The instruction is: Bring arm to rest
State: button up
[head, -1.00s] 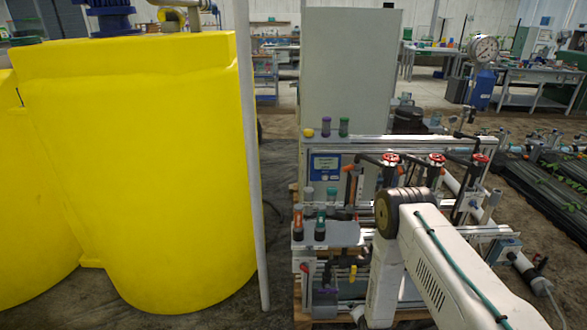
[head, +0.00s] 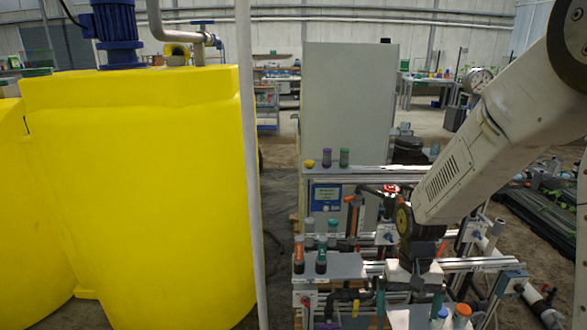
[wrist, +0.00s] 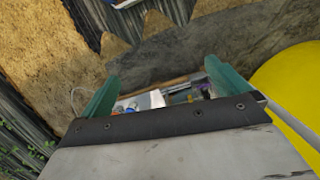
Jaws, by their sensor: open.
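My arm (head: 480,160) comes in from the upper right in the head view and bends down over the front right of the skid. My gripper (head: 409,304) hangs at the lower end of it, with its green fingers low in the picture. In the wrist view my gripper (wrist: 166,84) has its two green fingers wide apart with nothing held between them. Part of the skid, with small coloured parts, shows beyond and between the fingers. I cannot tell how far the fingertips are from the skid parts.
A yellow tank (head: 140,190) fills the left, with a grey pole (head: 254,170) beside it. A grey cabinet (head: 348,110) stands behind the skid's rail (head: 365,171). Bottles (head: 320,257) stand on a grey shelf (head: 345,266). A red-handled valve (head: 391,190) is near my arm.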

jog(key=s+d+r+n+t, duration=0.1)
jog(key=s+r+t, duration=0.2)
jog(key=s+r, duration=1.7)
notch_tip(320, 180, up, 2)
jog(key=shift+r+n+t, duration=0.25)
jog(key=shift+n+t, duration=0.05)
jog(key=shift+n, duration=0.1)
jog(key=shift+d, duration=0.1)
